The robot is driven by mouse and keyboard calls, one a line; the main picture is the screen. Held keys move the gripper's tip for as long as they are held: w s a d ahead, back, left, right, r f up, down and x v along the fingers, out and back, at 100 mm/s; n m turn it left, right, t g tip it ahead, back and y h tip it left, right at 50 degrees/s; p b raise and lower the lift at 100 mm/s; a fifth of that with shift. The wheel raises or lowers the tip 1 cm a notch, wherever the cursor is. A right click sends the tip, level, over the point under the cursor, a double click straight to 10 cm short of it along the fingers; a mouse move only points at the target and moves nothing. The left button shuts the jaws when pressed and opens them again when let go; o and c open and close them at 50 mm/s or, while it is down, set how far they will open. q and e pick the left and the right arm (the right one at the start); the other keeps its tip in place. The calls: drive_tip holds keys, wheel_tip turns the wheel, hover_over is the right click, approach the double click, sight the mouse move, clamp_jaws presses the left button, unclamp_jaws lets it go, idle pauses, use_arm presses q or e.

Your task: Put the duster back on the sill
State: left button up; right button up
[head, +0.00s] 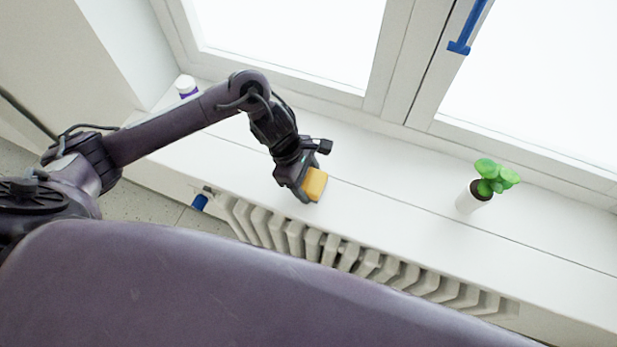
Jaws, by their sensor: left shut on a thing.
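The duster (315,184) is a small yellow-orange block in the middle of the head view. My left gripper (308,186) is shut on it, with the wrist reaching down from above. The duster is over the white sill (400,220), near its front edge. I cannot tell whether its underside touches the sill, as the gripper hides part of it. My right gripper is not in view.
A green plant in a white pot (468,202) stands on the sill to the right. A white and purple bottle (186,86) stands at the sill's left end. A radiator (330,245) runs below the front edge. The sill between duster and plant is clear.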

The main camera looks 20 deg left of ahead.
use_arm(q)
drive_tip(key=shift+f, duration=0.2)
drive_tip(key=o, duration=0.6)
drive_tip(key=shift+c, duration=0.2)
drive_tip(key=o, duration=0.4)
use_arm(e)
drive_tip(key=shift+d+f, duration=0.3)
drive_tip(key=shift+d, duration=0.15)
use_arm(q)
drive_tip(key=shift+r, duration=0.1)
